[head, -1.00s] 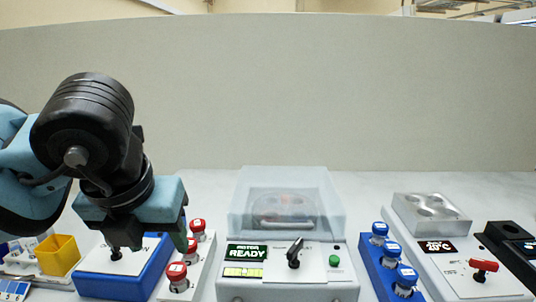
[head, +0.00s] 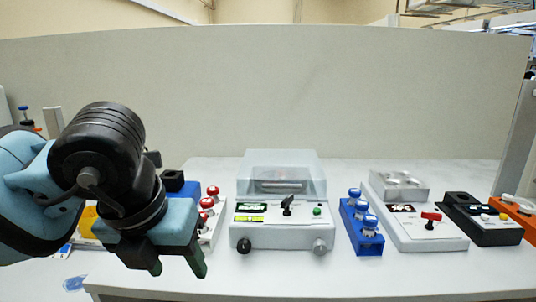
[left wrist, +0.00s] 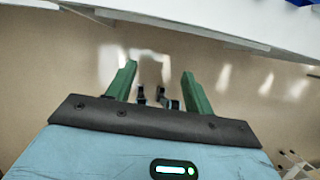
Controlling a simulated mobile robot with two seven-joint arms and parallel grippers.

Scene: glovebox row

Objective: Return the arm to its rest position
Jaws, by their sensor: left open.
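My left gripper (head: 178,266) comes in from the left in the head view, at the front edge of the white bench, with its fingers pointing down. In the left wrist view its two green fingers (left wrist: 160,84) stand apart with nothing between them. Beyond them is the floor, and the bench edge runs across the top. My left arm covers part of the devices at the bench's left end. My right gripper is not in view.
On the bench (head: 200,285) stand a centrifuge-like box with a clear lid (head: 284,172), red-capped vials (head: 208,204), a blue rack (head: 366,243) of blue-capped vials, a heater block unit (head: 440,240), a black device (head: 485,228) and an orange one (head: 515,208). The front strip is clear.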

